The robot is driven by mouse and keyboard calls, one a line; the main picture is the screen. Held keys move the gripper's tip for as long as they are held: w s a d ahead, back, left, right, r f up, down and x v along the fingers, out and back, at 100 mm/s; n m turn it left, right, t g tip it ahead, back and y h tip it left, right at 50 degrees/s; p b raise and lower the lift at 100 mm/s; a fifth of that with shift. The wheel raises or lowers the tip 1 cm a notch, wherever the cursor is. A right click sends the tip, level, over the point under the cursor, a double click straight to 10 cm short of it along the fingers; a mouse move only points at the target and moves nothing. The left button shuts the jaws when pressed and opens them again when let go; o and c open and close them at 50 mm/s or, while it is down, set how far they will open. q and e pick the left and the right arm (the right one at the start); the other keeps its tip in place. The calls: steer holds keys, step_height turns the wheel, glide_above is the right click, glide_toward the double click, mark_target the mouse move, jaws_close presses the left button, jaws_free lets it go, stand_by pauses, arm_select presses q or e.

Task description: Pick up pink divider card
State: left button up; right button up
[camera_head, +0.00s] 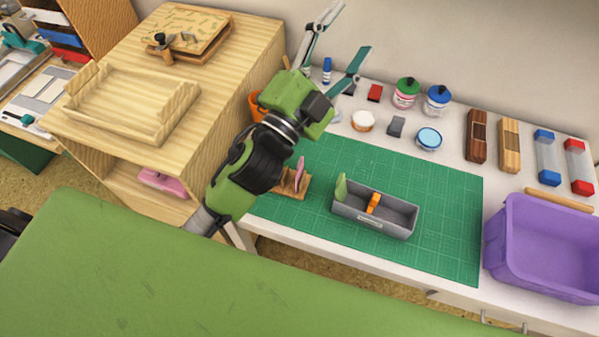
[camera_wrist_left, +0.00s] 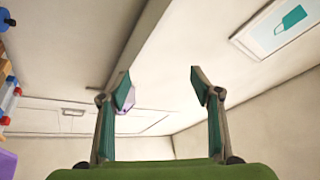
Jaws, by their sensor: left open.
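The pink divider card (camera_head: 300,172) stands upright in a small wooden holder (camera_head: 293,188) at the left edge of the green cutting mat (camera_head: 442,190). My left arm passes close beside it and may hide part of the holder. My left gripper (camera_head: 353,28) is open and empty, raised near the back wall, well away from the card. In the left wrist view the two open fingers (camera_wrist_left: 160,88) face the wall and ceiling, with nothing between them. My right gripper is in neither view.
A grey divided tray (camera_head: 400,213) with a green card (camera_head: 341,187) and an orange piece (camera_head: 374,203) sits on the mat. Ink jars (camera_head: 406,93) and pads line the back. A purple bin (camera_head: 540,250) is at right. A wooden cabinet (camera_head: 230,75) stands at left.

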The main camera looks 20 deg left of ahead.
arm_select(q)
steer(key=s+d+r+m+g+h, duration=0.45)
steer(key=d+m+h, duration=0.3)
steer(key=m, duration=0.25)
steer(key=s+d+r+m+g+h, duration=0.3)
steer(key=s+d+m+g+h, duration=0.25)
steer(key=m+h, duration=0.35)
steer(key=s+d+f+m+g+y, duration=0.2)
steer(key=s+d+f+m+g, duration=0.3)
steer(key=m+g, duration=0.55)
steer(key=m+y, duration=0.9)
steer(key=y, duration=1.3)
glide_above(300, 164)
step_height(300, 164, down, 22)
steer(key=shift+g, duration=0.25)
step_height(300, 164, down, 8)
steer(key=shift+p, duration=0.65)
step_height(300, 164, down, 5)
steer(key=shift+w+a+r+p, duration=0.1)
steer(key=shift+a+r+p, duration=0.1)
steer(key=shift+p, duration=0.7)
steer(key=shift+f, duration=0.55)
steer(key=c, duration=0.8)
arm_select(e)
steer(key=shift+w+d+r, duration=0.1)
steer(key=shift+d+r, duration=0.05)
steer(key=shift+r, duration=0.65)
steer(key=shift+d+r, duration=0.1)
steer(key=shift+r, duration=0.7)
